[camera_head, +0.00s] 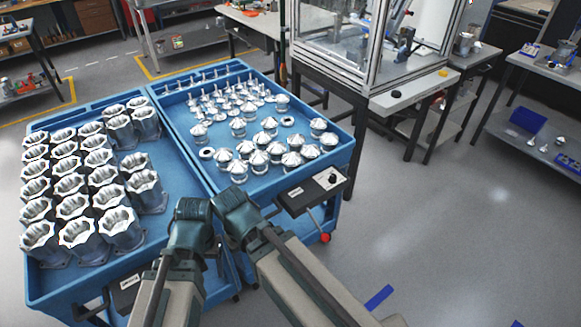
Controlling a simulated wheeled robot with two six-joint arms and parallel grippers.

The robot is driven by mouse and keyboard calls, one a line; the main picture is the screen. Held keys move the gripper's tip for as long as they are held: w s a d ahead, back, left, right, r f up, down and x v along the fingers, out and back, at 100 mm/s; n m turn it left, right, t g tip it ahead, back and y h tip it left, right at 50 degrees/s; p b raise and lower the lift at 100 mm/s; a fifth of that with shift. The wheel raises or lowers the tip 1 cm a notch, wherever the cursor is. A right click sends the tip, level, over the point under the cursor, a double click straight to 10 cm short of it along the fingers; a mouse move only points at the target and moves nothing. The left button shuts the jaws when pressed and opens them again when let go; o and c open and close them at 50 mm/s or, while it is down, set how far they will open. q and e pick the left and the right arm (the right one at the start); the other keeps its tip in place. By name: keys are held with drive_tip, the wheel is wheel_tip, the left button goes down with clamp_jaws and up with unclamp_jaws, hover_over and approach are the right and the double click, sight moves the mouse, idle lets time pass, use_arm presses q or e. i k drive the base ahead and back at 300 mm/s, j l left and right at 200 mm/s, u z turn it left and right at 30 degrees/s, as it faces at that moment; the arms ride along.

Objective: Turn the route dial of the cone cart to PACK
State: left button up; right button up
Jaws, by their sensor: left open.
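The cone cart (352,148) is a blue cart in the middle, with metal cones and small pegs standing on its top. Its grey control panel (300,197) sticks out at the near right corner. The dark route dial (332,178) sits on the panel's top; its pointer and the PACK mark are too small to read. My left gripper (192,208) is open, in front of the carts' near edges and left of the panel, apart from the dial. My right arm (300,270) reaches in from the lower right, just below the panel; its jaws do not show.
A second blue cart (33,275) full of machined housings stands against the left side, with its own panel (125,284). A glass-walled machine (375,50) stands behind at the right. A red ball (325,237) hangs below the cone cart's panel.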

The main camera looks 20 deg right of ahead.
sight(332, 179)
drive_tip(key=i+l+z, duration=0.15)
drive_tip(key=l+z, duration=0.25)
drive_tip(key=i+l+z, duration=0.15)
drive_tip(key=l+z, duration=0.25)
drive_tip(key=i+l+z, duration=0.15)
drive_tip(key=z, duration=0.25)
drive_tip(key=i, duration=0.05)
